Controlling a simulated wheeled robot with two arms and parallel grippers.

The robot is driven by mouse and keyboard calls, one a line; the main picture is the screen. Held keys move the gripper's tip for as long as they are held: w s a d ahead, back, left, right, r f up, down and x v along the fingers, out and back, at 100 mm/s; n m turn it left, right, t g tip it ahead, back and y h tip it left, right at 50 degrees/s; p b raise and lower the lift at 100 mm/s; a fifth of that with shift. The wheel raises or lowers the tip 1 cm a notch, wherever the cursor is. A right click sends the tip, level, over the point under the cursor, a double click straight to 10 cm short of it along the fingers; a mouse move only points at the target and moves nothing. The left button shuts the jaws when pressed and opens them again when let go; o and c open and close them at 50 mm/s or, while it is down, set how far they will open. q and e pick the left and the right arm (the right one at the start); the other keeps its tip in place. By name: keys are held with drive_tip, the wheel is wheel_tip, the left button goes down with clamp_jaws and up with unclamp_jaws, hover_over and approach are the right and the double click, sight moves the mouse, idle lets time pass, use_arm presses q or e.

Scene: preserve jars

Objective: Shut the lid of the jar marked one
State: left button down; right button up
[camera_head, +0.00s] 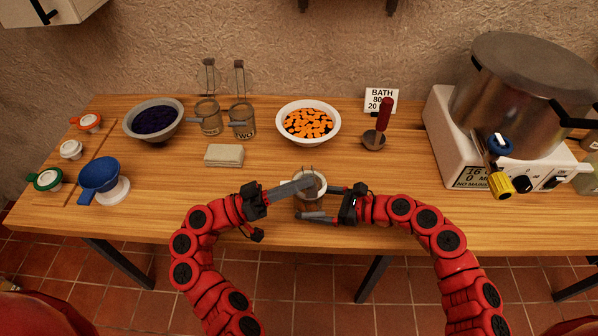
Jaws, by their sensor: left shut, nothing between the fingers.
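A small glass jar (310,204) with brownish contents stands near the table's front edge, in the middle. Its lid and label are largely hidden by my grippers, so I cannot read its mark or tell how far the lid is down. A thin wire loop shows behind its rim. My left gripper (309,182) is shut and empty, its fingers lying across the jar's top from the left. My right gripper (322,203) comes from the right with one finger behind the jar and one in front, shut on its body.
Two jars with raised lids stand at the back: a left jar (209,118) and one marked TWO (242,121). A folded cloth (224,155), orange-slice bowl (308,104), dark-fruit bowl (154,119), blue funnel (99,175) and large pot (520,90) stand around.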

use_arm(q)
drive_tip(key=shift+s+f, duration=0.4)
drive_tip(key=shift+f, duration=0.55)
wheel_tip(320, 180, up, 4)
drive_tip(key=r, duration=0.1)
drive_tip(key=w+f+v, duration=0.1)
drive_tip(key=v, duration=0.9)
drive_tip(key=shift+w, duration=0.2)
drive_tip(key=shift+a, duration=0.1)
use_arm(e)
drive_tip(key=o, duration=0.6)
